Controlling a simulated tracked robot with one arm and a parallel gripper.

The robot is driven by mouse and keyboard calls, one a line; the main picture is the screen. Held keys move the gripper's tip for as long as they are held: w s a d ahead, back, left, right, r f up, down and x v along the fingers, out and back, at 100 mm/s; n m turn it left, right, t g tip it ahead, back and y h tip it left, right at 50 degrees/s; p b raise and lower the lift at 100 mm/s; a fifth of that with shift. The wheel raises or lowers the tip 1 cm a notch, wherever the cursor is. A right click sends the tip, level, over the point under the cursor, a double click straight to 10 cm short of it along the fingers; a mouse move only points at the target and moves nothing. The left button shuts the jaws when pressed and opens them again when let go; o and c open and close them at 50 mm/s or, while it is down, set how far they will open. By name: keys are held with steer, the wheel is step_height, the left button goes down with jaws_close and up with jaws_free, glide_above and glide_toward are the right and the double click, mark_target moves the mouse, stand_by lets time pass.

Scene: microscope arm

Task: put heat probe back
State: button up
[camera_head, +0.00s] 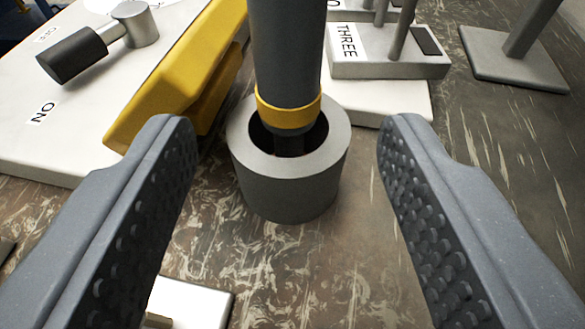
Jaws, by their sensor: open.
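The heat probe (286,50) is a dark grey cylinder with a yellow band near its lower end. It stands about upright, its lower tip inside the opening of a grey round holder (287,190). Its top is cut off by the picture's upper edge. Whether the tip rests on the holder's bottom is hidden. My gripper (286,135) is open, with one ridged finger left of the holder and one right of it. Clear gaps show between both fingers and the holder and probe, and nothing is between the fingertips in contact with them.
A yellow block-like part (180,75) stands close left of the holder. A white panel (60,135) with a lever (100,45) and an "ON" label lies at left. A grey block marked "THREE" (385,65) and a grey stand (515,70) are behind right. Brown marbled tabletop is free at right.

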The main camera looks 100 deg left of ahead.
steer(key=p+v, duration=0.4)
steer(key=v, duration=0.4)
stand_by(0.4)
steer(key=shift+w, duration=0.1)
